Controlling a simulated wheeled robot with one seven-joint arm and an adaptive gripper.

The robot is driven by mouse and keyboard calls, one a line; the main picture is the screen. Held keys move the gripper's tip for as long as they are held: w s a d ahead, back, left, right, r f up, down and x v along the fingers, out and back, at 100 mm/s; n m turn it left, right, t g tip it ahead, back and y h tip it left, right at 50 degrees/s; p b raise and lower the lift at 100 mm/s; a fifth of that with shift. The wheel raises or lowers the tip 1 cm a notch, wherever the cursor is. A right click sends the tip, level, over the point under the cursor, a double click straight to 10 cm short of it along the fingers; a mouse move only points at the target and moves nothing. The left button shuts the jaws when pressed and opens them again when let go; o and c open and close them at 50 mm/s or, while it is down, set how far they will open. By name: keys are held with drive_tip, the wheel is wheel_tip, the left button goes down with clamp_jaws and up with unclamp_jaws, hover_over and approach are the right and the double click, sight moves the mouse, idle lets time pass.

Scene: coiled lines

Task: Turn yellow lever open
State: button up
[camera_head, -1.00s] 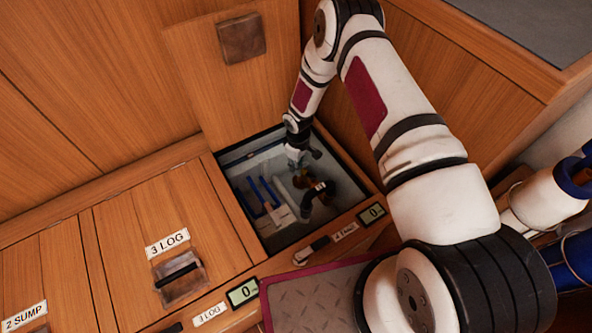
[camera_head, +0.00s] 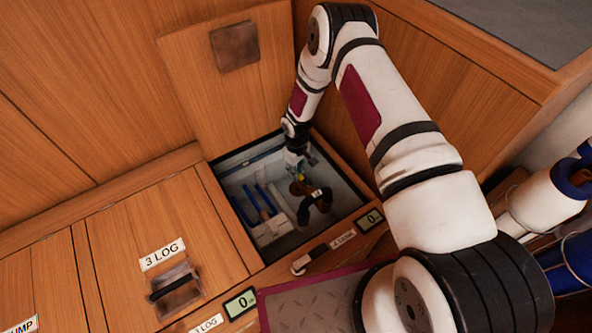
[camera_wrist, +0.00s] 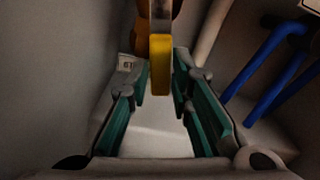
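The yellow lever (camera_wrist: 160,65) shows in the wrist view as a bar with a yellow end, standing between my fingertips. In the head view a small patch of yellow (camera_head: 301,176) shows just below my gripper (camera_head: 297,160), down inside the open floor compartment. In the wrist view my gripper (camera_wrist: 160,78) has its teal-padded fingers apart on either side of the lever, close to it. A narrow gap seems to show at the left finger; contact on the right is hard to tell. The lever's base and the fitting behind it are partly hidden.
The open compartment (camera_head: 222,172) has tight walls and a raised lid (camera_head: 225,85) behind. Blue pipes (camera_wrist: 262,62) run right of my gripper in the wrist view. A dark, curved hose or fitting (camera_head: 322,203) lies beside the lever. A closed 3 LOG hatch (camera_head: 130,245) is at left.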

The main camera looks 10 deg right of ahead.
drive_tip(key=shift+o, duration=0.8)
wheel_tip(320, 180, up, 12)
drive_tip(key=shift+c, duration=0.6)
